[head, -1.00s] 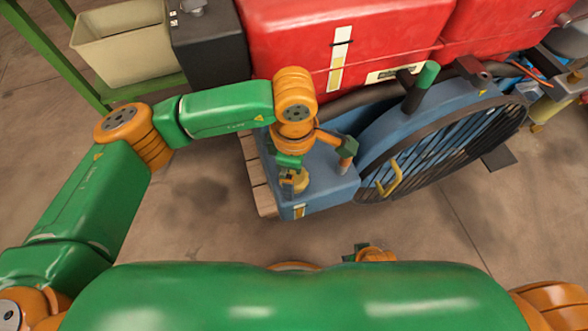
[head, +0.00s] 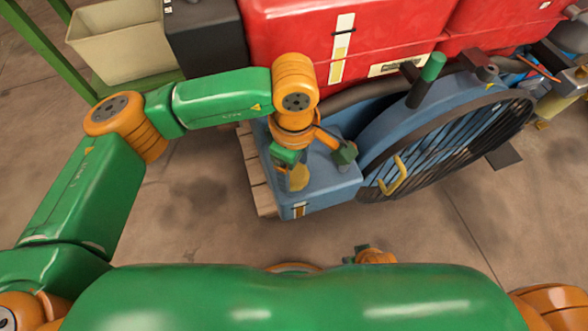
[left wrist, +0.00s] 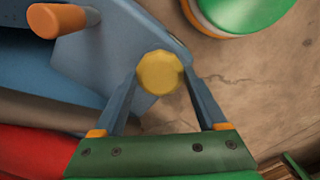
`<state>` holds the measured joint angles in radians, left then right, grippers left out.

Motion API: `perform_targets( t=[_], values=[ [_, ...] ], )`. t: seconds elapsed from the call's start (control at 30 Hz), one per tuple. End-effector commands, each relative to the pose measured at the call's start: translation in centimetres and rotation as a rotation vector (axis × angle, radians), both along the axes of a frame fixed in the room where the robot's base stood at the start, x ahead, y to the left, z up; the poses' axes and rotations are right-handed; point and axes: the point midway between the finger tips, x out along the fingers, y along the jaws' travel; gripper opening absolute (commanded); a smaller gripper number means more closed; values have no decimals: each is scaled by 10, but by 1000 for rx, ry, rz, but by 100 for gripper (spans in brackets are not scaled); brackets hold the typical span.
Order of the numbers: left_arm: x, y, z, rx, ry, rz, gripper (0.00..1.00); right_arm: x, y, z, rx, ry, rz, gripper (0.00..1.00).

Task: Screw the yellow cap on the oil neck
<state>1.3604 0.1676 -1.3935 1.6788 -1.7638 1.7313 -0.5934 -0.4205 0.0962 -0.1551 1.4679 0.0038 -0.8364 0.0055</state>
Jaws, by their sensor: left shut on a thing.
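The yellow cap (left wrist: 160,72) is between the two fingertips of my left gripper (left wrist: 160,82) in the left wrist view, with a finger against each side. In the head view my left gripper (head: 292,166) points down over the blue housing's near left end, with the yellow cap (head: 299,178) low at its fingers. The oil neck is not visible; the cap and gripper cover the spot below, so I cannot tell whether the cap touches it. What seems to be my right gripper (head: 368,255) shows only partly at the bottom, and its jaws are unclear.
The blue housing (head: 325,185) carries a round barred grille (head: 450,145) with a yellow handle (head: 393,178). An orange peg (left wrist: 57,20) stands beside the gripper. A green-topped lever (head: 433,67) and a red machine body (head: 290,30) lie behind. The floor in front is clear.

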Motion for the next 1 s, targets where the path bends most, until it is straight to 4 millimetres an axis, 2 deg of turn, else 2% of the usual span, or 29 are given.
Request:
perform_targets(
  t=[0.03, 0.17, 0.43, 0.5, 0.63, 0.8, 1.0],
  values=[
    [1, 0, -7, 0, -4, -70, 39, 0, 0, -13, 0, 0, 0, 50],
    [0, 0, -3, 0, -1, -213, 39, 0, 0, -18, 0, 0, 0, 50],
    [0, 0, 0, 1, 0, -237, 39, 0, 0, -16, 0, 0, 0, 50],
    [0, 0, -3, 0, -1, -271, 39, 0, 0, -21, 0, 0, 0, 50],
    [1, 0, -7, 0, -4, -506, 39, 0, 0, -38, 0, 0, 0, 50],
    [0, 0, -3, -1, -2, -746, 39, 0, 0, -44, 0, -1, 0, 50],
    [0, 0, -1, -1, -1, -760, 39, 0, 0, -42, 0, -1, 0, 50]
  ],
)
